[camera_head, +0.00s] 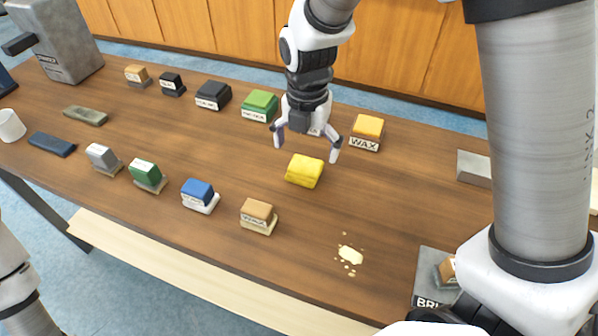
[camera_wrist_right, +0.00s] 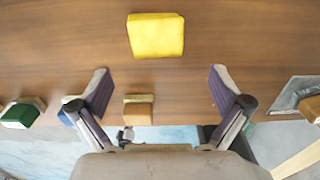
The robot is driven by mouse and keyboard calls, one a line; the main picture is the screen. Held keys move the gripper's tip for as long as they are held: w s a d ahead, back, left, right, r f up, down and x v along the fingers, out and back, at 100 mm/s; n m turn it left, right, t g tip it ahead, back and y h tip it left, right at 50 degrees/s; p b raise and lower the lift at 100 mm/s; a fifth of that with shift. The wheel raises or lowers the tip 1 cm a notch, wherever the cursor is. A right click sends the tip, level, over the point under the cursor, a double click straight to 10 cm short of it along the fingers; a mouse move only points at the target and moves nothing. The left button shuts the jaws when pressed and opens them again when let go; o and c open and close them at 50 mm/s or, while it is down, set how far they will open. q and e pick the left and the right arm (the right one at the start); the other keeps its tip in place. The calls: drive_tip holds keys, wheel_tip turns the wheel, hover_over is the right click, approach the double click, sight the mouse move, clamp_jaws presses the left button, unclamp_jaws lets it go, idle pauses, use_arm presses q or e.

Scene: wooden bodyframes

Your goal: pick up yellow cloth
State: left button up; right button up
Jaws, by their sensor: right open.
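The yellow cloth (camera_head: 304,170) lies folded on the wooden table, right of the middle. My right gripper (camera_head: 308,149) is open and empty, with its fingers spread, just behind and above the cloth in the head view. In the right wrist view the cloth (camera_wrist_right: 156,36) is near the top centre, apart from the open fingers (camera_wrist_right: 160,88). The left gripper does not show; only a part of an arm is at the lower left edge of the head view.
Yellow (camera_head: 367,131) and tan (camera_head: 258,215) wax blocks stand near the cloth. A blue block (camera_head: 199,195) and a green block (camera_head: 259,105) are further left. A pale spill (camera_head: 350,255) lies at the front right. The table (camera_head: 400,200) is bare right of the cloth.

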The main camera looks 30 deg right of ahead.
sight(304, 166)
drive_tip(key=f, duration=0.2)
drive_tip(key=w+f, duration=0.1)
drive_tip(key=f, duration=0.3)
drive_tip(key=shift+w+d+p, duration=0.15)
drive_tip(key=shift+d+p, duration=0.1)
drive_tip(key=shift+p, duration=0.05)
drive_tip(key=shift+a+f, duration=0.15)
drive_tip(key=shift+f, duration=0.2)
drive_tip(key=c, duration=1.1)
